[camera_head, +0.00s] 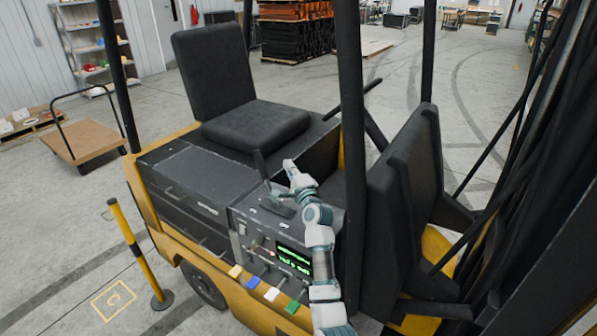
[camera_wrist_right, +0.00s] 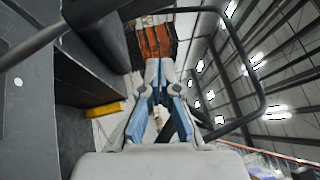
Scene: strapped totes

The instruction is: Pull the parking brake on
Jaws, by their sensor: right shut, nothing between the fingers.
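A black upright lever (camera_head: 261,166) stands on the forklift's dark side console, left of my right gripper; I cannot tell for sure that it is the parking brake. My right gripper (camera_head: 290,167) is above the console, in front of the seat, apart from this lever as far as I can see. In the right wrist view its grey and blue fingers (camera_wrist_right: 159,72) are shut and empty. A dark bar (camera_wrist_right: 35,45) crosses the left of that view; I cannot tell which part it is. My left gripper is not in view.
The black seat (camera_head: 252,126) is behind the console. A panel with a green-lit display (camera_head: 294,259) and coloured levers (camera_head: 271,294) is at the front. A dark post (camera_head: 352,150) rises right of my arm. A yellow-black bollard (camera_head: 136,250) stands at left.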

